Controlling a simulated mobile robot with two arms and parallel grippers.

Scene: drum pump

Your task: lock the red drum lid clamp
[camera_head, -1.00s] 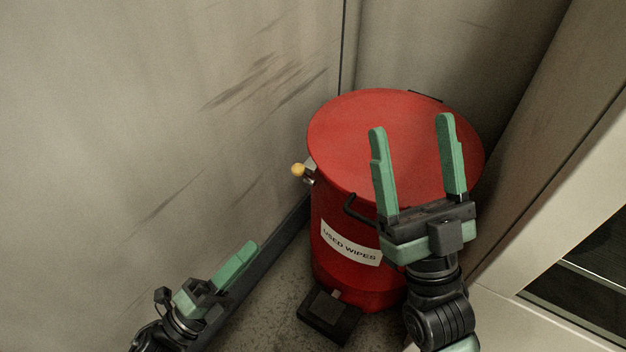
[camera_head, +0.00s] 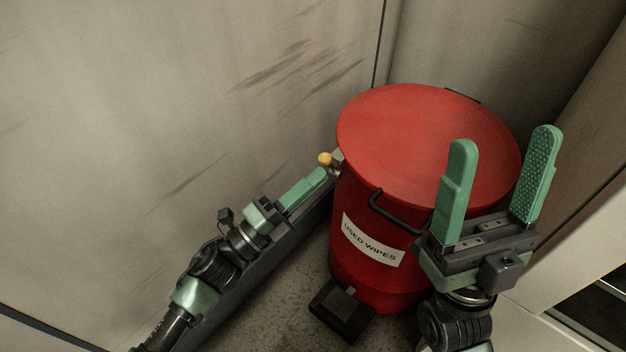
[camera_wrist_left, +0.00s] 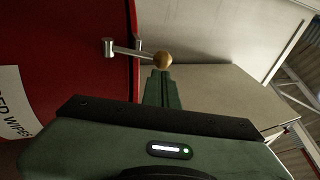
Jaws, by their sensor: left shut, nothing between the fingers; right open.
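The red drum (camera_head: 362,230) stands upright in the corner with its flat red lid (camera_head: 425,125) on top. The lid clamp is a metal lever with a yellow ball knob (camera_head: 325,159) on the drum's left side near the rim. In the left wrist view the lever (camera_wrist_left: 122,49) sticks out sideways from the drum to the knob (camera_wrist_left: 163,60). My left gripper (camera_head: 322,174) is shut and empty, its fingertips just below the knob; I cannot tell whether they touch it. My right gripper (camera_head: 505,145) is open and empty in front of the drum's right side.
A black handle (camera_head: 397,213) and a "USED WIPES" label (camera_head: 371,241) are on the drum's front. A black foot pedal (camera_head: 342,310) is at its base. The grey wall (camera_head: 200,100) runs close along the left; a pale cabinet frame (camera_head: 575,255) stands at right.

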